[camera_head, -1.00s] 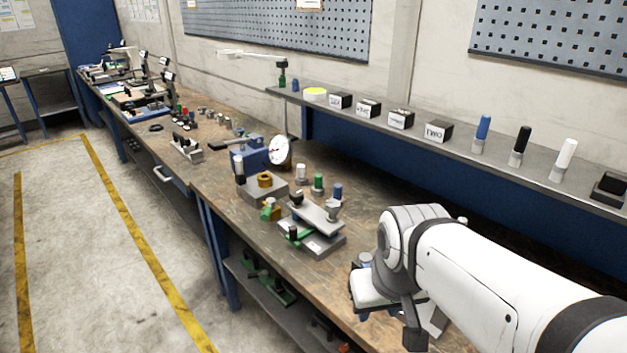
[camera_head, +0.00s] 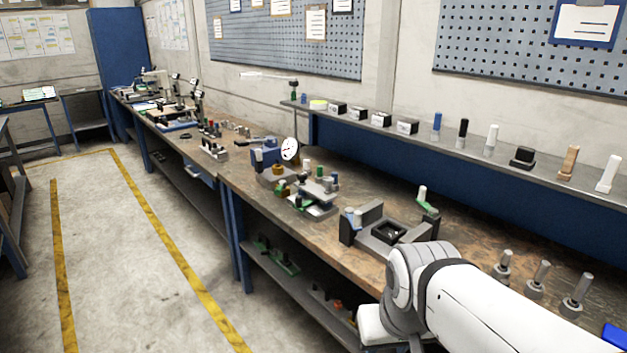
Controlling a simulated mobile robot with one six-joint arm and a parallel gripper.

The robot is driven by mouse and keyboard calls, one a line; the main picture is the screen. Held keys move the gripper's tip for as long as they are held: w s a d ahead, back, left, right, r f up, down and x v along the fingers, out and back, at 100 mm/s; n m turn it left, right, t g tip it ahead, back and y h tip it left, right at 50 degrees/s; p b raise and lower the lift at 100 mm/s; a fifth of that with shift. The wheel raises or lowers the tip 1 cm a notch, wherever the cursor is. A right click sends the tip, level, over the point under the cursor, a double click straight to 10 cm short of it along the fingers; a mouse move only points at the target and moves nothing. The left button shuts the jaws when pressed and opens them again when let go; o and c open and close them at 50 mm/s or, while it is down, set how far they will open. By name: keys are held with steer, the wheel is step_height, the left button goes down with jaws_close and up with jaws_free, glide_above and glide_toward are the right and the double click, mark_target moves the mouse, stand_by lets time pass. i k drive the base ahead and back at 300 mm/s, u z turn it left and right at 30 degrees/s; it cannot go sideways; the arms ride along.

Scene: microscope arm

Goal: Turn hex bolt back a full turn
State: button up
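No hex bolt can be made out for certain at this size. A small brass-coloured round piece (camera_head: 278,170) sits on a grey block on the bench; I cannot tell if it is hexagonal. My gripper (camera_head: 374,328) is at the bottom of the view, at the bench's front edge, in front of a dark square fixture (camera_head: 388,233). Only its white body shows clearly. Its fingertips are hidden or cut off by the lower edge, so I cannot tell whether it holds anything. It is well apart from the brass piece.
The wooden bench (camera_head: 345,262) runs from far left to front right. A blue vise (camera_head: 266,156), a dial gauge (camera_head: 290,149) and a small clamp fixture (camera_head: 316,193) stand on it. Several grey-handled pieces (camera_head: 538,278) stand at right. A shelf (camera_head: 465,158) runs behind; floor at left is clear.

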mark_target(327, 182)
steer(key=u, duration=0.55)
steer(key=i, duration=2.05)
steer(key=z, duration=0.5)
steer(key=k, duration=0.9)
steer(key=z, duration=0.2)
steer(key=i, duration=0.9)
steer(key=u, duration=0.05)
